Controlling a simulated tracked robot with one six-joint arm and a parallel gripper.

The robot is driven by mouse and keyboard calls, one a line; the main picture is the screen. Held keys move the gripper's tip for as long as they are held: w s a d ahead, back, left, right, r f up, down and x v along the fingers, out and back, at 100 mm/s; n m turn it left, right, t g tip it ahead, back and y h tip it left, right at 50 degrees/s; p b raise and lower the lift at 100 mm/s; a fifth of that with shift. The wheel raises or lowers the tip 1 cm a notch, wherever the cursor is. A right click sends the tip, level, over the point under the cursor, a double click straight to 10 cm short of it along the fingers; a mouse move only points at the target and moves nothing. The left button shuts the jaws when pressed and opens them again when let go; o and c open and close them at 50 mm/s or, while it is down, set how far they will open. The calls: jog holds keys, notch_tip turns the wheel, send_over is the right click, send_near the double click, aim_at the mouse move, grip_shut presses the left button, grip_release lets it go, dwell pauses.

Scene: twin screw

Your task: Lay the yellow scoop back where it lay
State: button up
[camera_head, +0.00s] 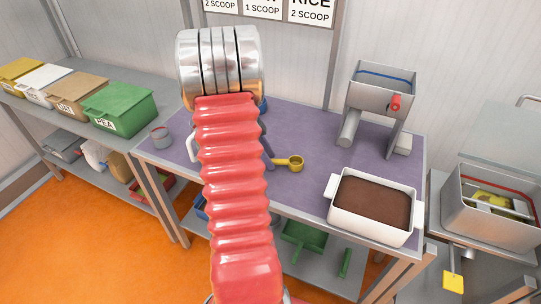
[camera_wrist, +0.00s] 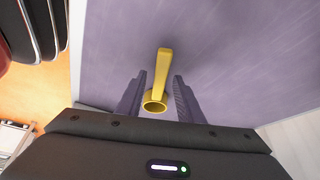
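The yellow scoop (camera_head: 294,163) shows on the purple mat (camera_head: 310,185), right of my red arm in the head view, with its round bowl to the right and its handle toward my arm. In the wrist view the scoop (camera_wrist: 163,75) shows with its bowl between the fingers and its handle running up the picture. My gripper (camera_wrist: 159,76) has its two dark fingers apart, one on each side of the scoop, with a gap visible at the right finger. In the head view my arm hides most of the gripper. I cannot tell whether the scoop touches the mat.
A white tub of brown material (camera_head: 371,207) stands right of the scoop. A grey metal hopper (camera_head: 380,92) with a red knob stands behind it. A small grey cup (camera_head: 160,136) is at the left. Labelled bins (camera_head: 118,108) line the left shelf. Mat around the scoop is clear.

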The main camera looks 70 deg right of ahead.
jog(key=v, duration=1.1)
jog(key=shift+r, duration=0.15)
jog(key=shift+w, duration=0.1)
dwell(0.3)
